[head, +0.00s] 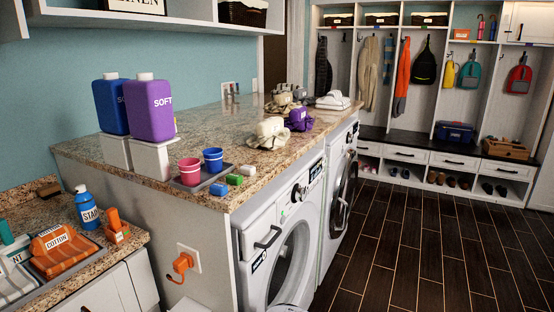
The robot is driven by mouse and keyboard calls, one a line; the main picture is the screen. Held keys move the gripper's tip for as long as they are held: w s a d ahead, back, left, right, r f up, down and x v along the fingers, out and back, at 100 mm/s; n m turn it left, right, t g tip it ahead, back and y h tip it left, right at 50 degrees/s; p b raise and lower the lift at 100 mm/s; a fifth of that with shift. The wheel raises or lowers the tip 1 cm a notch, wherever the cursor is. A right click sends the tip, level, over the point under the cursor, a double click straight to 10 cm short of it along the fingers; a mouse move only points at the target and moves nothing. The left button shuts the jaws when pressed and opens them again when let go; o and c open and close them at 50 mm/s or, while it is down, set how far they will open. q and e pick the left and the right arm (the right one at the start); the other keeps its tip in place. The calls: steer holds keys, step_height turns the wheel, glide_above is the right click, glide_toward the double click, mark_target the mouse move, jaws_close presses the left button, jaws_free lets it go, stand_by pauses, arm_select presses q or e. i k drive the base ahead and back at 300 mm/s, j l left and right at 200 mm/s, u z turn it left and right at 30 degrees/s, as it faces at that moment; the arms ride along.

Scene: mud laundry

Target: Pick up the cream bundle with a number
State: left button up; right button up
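A cream bundle (270,128) sits on the granite counter (213,118) above the washers, near its front edge. It has a pale block-like top and a darker, spread-out base. A purple bundle (299,120) sits just right of and behind it. More small bundles, brownish and grey (283,98), are clustered farther back on the counter. I cannot read a number on any bundle at this size. Neither of my grippers is in view.
Two detergent jugs (148,108) on white blocks, a tray with pink (189,171) and blue cups, and small colored blocks (234,179) stand nearer on the counter. Folded white cloth (333,101) lies at the far end. Dark floor (420,240) is open on the right.

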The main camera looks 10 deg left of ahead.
mark_target(271, 133)
steer(key=l+u, duration=0.5)
steer(key=i+l+u, duration=0.15)
steer(key=l+u, duration=0.3)
steer(key=l, duration=0.65)
steer(key=l+u, duration=0.5)
steer(key=l, duration=0.55)
steer(key=l+u, duration=0.9)
steer(key=k+l+u, duration=0.15)
steer(key=l+u, duration=0.3)
steer(key=k+l+u, duration=0.2)
steer(key=l+u, duration=0.55)
steer(key=i+l+u, duration=0.1)
steer(key=l+u, duration=0.6)
steer(key=k+l, duration=0.05)
steer(key=l, duration=0.05)
